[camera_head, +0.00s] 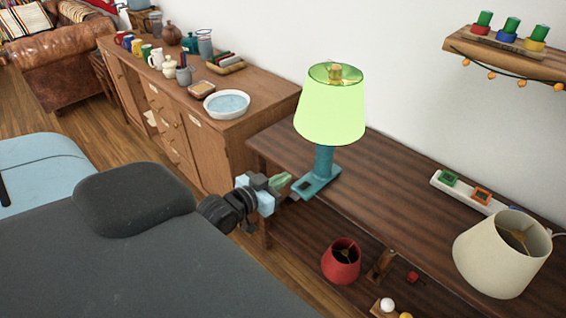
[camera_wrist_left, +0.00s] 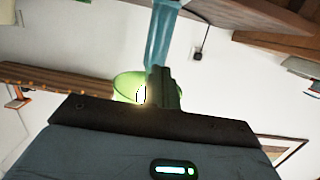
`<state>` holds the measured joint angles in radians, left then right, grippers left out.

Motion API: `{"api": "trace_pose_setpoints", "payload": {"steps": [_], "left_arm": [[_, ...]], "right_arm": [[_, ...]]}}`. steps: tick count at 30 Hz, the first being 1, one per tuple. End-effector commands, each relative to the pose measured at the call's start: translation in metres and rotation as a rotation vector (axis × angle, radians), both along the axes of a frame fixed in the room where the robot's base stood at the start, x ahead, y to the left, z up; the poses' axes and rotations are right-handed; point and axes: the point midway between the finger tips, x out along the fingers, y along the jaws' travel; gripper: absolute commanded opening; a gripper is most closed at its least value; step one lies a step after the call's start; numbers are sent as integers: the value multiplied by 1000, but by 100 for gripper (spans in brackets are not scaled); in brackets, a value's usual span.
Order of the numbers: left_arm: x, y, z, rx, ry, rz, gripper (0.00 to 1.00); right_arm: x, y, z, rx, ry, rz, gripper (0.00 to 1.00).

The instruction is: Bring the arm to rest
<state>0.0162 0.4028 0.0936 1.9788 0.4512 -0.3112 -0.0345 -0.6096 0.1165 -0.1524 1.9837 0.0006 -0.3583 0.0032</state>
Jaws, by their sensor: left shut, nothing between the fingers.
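My left gripper (camera_head: 284,181) is at the left edge of the dark wooden table, beside the base of a lit lamp. Its fingers are shut and empty. In the left wrist view, the shut fingers (camera_wrist_left: 163,88) stand in front of the lamp. The lamp has a teal base and stem (camera_head: 323,165) and a glowing green shade (camera_head: 330,115). It stands upright on the table. The wrist view is tipped over, with the teal stem (camera_wrist_left: 161,40) above the green shade (camera_wrist_left: 125,88). I cannot tell whether the fingertips touch the base. My right gripper is not in view.
The dark table (camera_head: 400,190) also holds a power strip (camera_head: 465,191) and a cream lampshade (camera_head: 502,253). A red shade (camera_head: 341,261) sits on the lower shelf. A sideboard (camera_head: 245,125) with a water-filled bowl (camera_head: 227,103) and several pots stands behind. A wall shelf (camera_head: 505,52) hangs upper right.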

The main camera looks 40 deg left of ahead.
Motion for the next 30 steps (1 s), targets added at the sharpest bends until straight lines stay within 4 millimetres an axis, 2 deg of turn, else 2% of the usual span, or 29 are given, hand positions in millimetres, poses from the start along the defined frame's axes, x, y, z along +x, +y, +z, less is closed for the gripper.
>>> {"api": "trace_pose_setpoints", "payload": {"steps": [11, 14, 16, 20, 24, 27, 30], "left_arm": [[0, 0, -1, 0, 1, 0, 0], [-7, -5, -10, 0, 22, -3, 0], [-19, -13, -27, 2, 60, -8, 0], [-64, -39, -76, 12, 177, -22, 0], [-130, -76, -129, 25, 324, -45, 0], [-180, -101, -157, 35, 423, -62, 0], [-225, -123, -177, 42, 505, -80, 0]], "right_arm": [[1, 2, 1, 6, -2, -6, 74], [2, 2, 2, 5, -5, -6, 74], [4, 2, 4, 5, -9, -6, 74], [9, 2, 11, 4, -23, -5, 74], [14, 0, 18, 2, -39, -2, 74], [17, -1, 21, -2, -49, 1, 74], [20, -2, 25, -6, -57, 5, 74]]}}
